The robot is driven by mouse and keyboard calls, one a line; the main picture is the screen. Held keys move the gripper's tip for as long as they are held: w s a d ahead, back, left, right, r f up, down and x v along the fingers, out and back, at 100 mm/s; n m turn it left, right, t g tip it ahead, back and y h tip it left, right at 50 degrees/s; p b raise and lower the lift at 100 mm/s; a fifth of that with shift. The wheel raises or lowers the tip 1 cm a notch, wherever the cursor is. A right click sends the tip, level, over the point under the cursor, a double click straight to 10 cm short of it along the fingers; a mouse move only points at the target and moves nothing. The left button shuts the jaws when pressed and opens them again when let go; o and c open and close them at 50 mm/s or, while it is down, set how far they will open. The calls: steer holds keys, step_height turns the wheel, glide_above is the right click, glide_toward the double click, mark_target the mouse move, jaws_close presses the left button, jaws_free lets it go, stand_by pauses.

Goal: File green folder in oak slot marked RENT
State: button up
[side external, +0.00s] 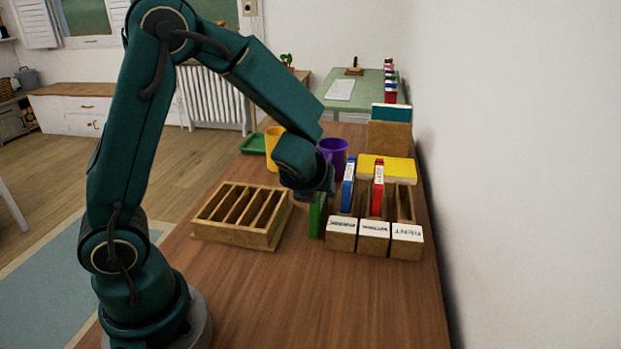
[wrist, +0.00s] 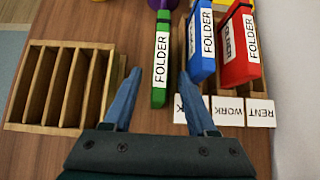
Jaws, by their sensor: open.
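The green folder (side external: 317,216) stands upright on the table just left of the oak slots. In the wrist view the green folder (wrist: 161,60) shows its FOLDER label. My gripper (side external: 318,192) is above it, pointing down. In the wrist view my open gripper (wrist: 160,75) has one finger on each side of the folder's line, with gaps between. The RENT label (wrist: 258,112) is on the rightmost oak slot (side external: 405,205), which looks empty. The RENT label also shows in the side view (side external: 407,233).
A blue folder (side external: 348,186) and red folder (side external: 378,188) stand in the left and middle slots. An empty wooden rack (side external: 240,238) is left of the green folder. Purple (side external: 333,150) and yellow (side external: 272,148) cups stand behind. The near table is clear; a wall is at right.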

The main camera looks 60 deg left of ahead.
steer(key=shift+x, duration=2.5)
jaws_close()
